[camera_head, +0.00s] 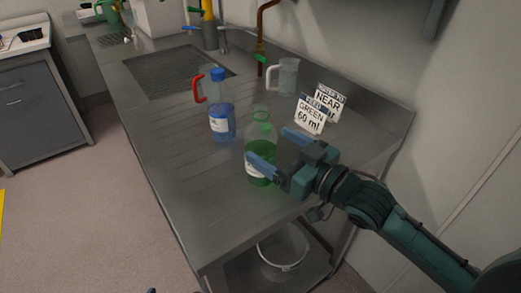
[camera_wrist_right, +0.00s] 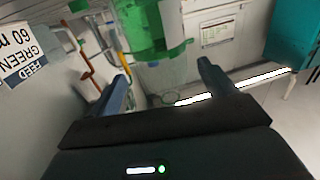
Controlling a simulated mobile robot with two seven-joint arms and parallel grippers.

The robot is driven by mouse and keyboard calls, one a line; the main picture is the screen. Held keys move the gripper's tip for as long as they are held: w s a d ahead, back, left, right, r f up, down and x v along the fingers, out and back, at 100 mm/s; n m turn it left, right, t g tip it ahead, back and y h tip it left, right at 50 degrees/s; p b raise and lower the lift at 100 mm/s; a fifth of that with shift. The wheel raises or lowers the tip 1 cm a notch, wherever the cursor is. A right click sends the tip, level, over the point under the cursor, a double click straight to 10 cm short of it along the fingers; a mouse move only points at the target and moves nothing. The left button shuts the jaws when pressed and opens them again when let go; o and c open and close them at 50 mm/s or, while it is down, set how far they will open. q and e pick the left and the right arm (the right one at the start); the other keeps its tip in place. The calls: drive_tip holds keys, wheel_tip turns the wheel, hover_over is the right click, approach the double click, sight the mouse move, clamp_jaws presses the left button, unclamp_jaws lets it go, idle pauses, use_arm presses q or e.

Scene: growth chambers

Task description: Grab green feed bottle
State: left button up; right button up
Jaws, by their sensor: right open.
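The green feed bottle (camera_head: 262,139), clear with green liquid and a pale label, stands upright on the steel counter (camera_head: 172,160). My right gripper (camera_head: 266,145) is open at the bottle, with one blue finger crossing in front of its lower part and the other at its right. In the right wrist view the green bottle (camera_wrist_right: 152,30) shows at the top, partly cut off, beyond the open fingers (camera_wrist_right: 160,78). I cannot tell whether they touch it. A small blue tip, likely my left gripper (camera_head: 152,291), shows at the bottom edge.
A blue bottle (camera_head: 221,110) stands left of the green one. Behind are a red-handled jug (camera_head: 209,83), a clear jug (camera_head: 288,76) and label cards (camera_head: 310,116), one reading "FEED GREEN 60 ml". A sink (camera_head: 178,72) lies farther back. The counter's front left is clear.

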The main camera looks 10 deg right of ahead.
sight(254, 136)
drive_tip(key=shift+x, duration=3)
drive_tip(key=shift+s+a+f, duration=0.1)
drive_tip(key=shift+a, duration=0.1)
drive_tip(key=shift+c, duration=0.3)
drive_tip(key=c, duration=1.1)
drive_tip(key=shift+c, duration=0.4)
